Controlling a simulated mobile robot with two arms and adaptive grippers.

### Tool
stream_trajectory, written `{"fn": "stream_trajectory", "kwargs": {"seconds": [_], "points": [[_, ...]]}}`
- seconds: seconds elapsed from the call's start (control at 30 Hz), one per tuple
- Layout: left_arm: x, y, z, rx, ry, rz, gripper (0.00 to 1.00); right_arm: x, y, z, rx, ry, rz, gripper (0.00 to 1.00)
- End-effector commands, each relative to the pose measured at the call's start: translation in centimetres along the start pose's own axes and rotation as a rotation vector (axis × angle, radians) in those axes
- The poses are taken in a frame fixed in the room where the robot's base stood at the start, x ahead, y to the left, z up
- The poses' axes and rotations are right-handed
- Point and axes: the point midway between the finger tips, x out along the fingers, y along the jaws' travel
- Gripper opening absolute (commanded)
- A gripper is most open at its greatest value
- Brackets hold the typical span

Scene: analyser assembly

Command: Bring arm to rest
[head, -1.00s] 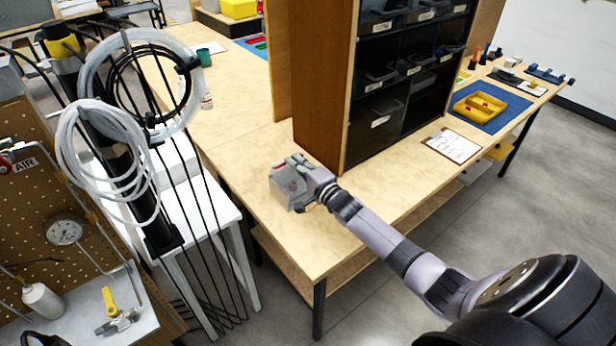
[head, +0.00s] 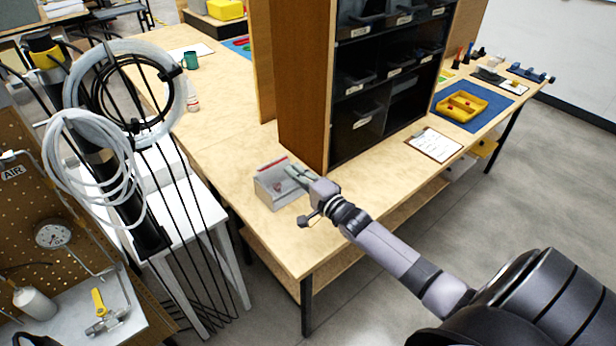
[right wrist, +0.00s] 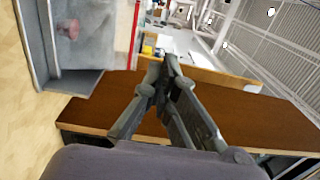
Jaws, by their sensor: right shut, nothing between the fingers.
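My right arm reaches in from the lower right of the head view. Its gripper (head: 297,174) is shut and empty, close to a small grey box (head: 277,188) with a red stripe on the bench. In the head view the fingers overlap the box's right side; I cannot tell whether they touch. My left gripper is not in view.
A wooden shelf unit (head: 302,95) with dark bins stands just behind the gripper on the bench (head: 222,150). A clipboard (head: 434,145), a yellow tray (head: 461,106) and a blue mat lie to the right. Coiled tubing hangs at left over a white table.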

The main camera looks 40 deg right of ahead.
Motion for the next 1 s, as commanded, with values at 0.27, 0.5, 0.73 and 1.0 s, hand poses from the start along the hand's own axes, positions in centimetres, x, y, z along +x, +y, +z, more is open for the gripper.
{"fn": "stream_trajectory", "kwargs": {"seconds": [0.27,0.5,0.73,1.0], "points": [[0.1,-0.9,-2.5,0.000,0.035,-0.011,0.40,-3.7,-1.3,-0.1,0.000,0.001,0.001,0.00],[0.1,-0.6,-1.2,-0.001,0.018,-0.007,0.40,-4.3,-1.6,0.0,-0.001,0.000,0.000,0.00],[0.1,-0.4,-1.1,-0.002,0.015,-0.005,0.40,-5.5,0.7,2.6,-0.122,-0.013,0.111,0.00],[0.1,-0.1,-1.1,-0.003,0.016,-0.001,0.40,-13.7,7.3,11.5,-0.693,-0.223,0.543,0.00]]}}
